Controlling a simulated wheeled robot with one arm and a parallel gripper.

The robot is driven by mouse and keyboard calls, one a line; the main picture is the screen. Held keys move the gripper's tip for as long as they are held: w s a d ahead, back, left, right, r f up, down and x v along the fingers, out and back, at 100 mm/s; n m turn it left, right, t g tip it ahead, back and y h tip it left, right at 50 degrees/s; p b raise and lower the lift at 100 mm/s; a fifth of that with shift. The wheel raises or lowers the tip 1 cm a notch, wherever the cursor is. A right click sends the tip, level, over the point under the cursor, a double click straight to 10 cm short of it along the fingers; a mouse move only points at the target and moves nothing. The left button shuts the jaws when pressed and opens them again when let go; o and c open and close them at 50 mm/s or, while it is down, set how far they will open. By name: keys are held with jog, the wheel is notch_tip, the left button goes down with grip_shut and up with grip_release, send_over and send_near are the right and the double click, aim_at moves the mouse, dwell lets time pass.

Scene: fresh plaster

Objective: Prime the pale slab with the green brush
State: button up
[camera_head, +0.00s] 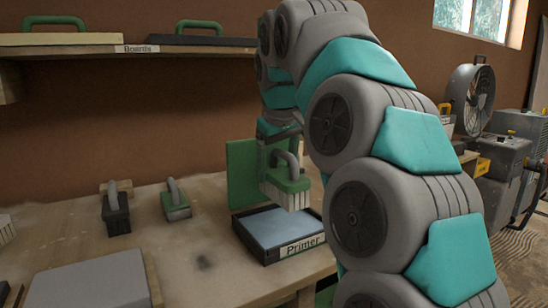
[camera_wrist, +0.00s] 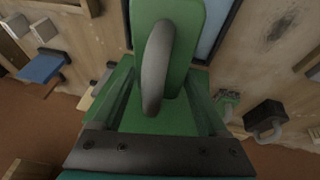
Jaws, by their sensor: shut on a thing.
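My gripper (camera_head: 282,150) is shut on the grey looped handle of the green brush (camera_head: 290,186), whose pale bristles point down. The brush is above the primer tray (camera_head: 264,258), a black tray labelled "Primer" with a flat blue-grey surface inside. I cannot tell whether the bristles touch that surface. In the wrist view the brush's green back and grey handle (camera_wrist: 157,65) fill the centre, with part of the blue-grey tray beside them. A pale grey slab (camera_head: 92,281) lies flat at the front left of the bench, away from the brush; its near end is cut off.
A dark tool (camera_head: 117,220) and a smaller green tool (camera_head: 177,208), both with grey handles, stand on the bench left of the tray. An upright green panel (camera_head: 242,172) is behind the tray. A shelf (camera_head: 138,49) labelled "Boards" is above. A fan (camera_head: 470,97) stands right.

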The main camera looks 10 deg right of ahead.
aim_at(277, 195)
jog(key=shift+w, duration=0.3)
jog(key=shift+f+b, duration=1.3)
jog(key=shift+f, duration=1.7)
jog(key=shift+f, duration=0.55)
jog(key=shift+r+p, duration=1.4)
jog(key=shift+r, duration=2.15)
